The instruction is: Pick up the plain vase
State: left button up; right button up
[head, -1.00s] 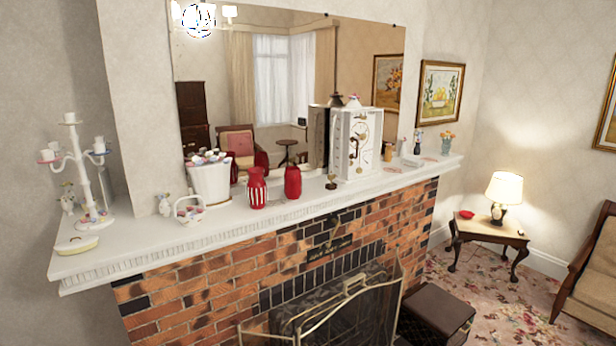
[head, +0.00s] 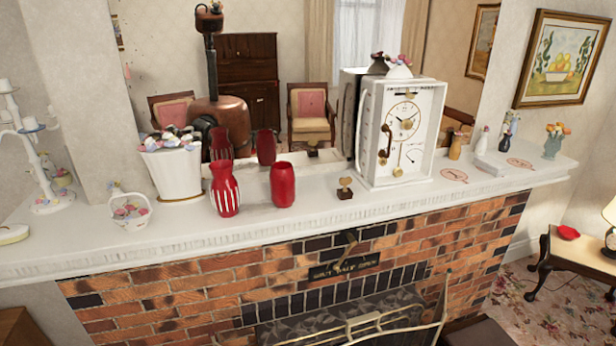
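The plain red vase (head: 282,185) stands upright on the white mantel shelf (head: 330,221), left of the clock. A red vase with white stripes (head: 225,190) stands close to its left, with a small gap between them. Both vases have reflections in the mirror behind them. Neither of my grippers shows in the head view.
A white pot of flowers (head: 178,168) and a small white basket (head: 130,210) stand to the left. A small dark ornament (head: 345,188) and a tall white clock (head: 400,130) stand to the right. A mirror (head: 320,75) rises behind. A brick fireplace (head: 230,280) is below.

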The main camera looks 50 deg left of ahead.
aim_at(282, 178)
jog(key=z, duration=0.35)
jog(key=i, duration=0.8)
jog(key=u, duration=2.9)
